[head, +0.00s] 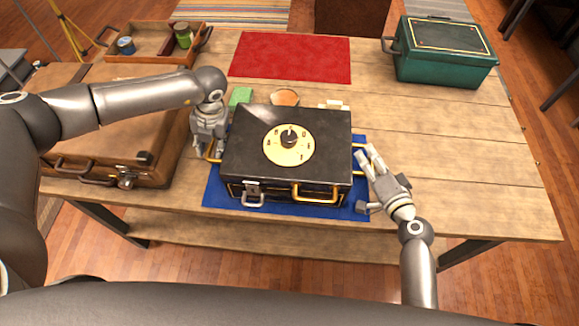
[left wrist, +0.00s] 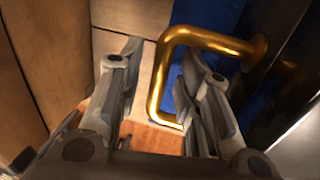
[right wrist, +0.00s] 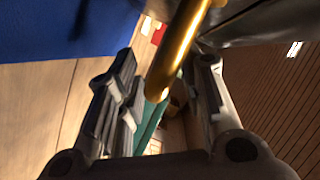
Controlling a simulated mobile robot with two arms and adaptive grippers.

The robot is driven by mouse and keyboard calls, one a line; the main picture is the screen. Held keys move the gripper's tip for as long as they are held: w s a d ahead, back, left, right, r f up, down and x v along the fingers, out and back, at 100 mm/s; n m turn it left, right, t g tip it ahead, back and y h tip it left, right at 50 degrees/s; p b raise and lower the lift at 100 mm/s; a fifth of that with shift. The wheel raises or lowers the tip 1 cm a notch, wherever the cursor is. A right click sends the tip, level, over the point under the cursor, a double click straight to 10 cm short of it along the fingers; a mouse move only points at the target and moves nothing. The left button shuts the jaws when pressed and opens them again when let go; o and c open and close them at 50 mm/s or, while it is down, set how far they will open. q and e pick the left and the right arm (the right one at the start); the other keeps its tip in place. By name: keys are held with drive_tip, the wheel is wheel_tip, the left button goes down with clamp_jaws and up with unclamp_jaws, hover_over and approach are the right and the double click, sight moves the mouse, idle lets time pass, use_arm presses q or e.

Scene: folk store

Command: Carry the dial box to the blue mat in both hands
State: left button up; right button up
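The dial box (head: 240,165) is black with a round cream-gold dial on its lid and gold side handles. It stands upright on the blue mat (head: 213,188), whose edges show around it. My left gripper (head: 211,150) is at the box's left side, open, with the gold left handle (left wrist: 158,85) between its fingers. My right gripper (head: 366,182) is at the right side, open, with the gold right handle (right wrist: 182,45) between its fingers. Neither gripper visibly clamps its handle. The box's underside is hidden.
A brown suitcase (head: 110,140) lies close on the left, under my left arm. A red mat (head: 290,57), green block (head: 240,97) and orange-topped bowl (head: 285,98) are behind the box. A green chest (head: 440,65) stands back right. A wooden tray (head: 150,45) is back left. The table's right is clear.

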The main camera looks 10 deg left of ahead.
drive_tip(key=shift+s, duration=0.1)
use_arm(q)
drive_tip(key=v, duration=1.2)
use_arm(e)
drive_tip(key=v, duration=1.2)
use_arm(q)
drive_tip(key=shift+f, duration=0.1)
use_arm(e)
drive_tip(key=shift+d+f, duration=0.1)
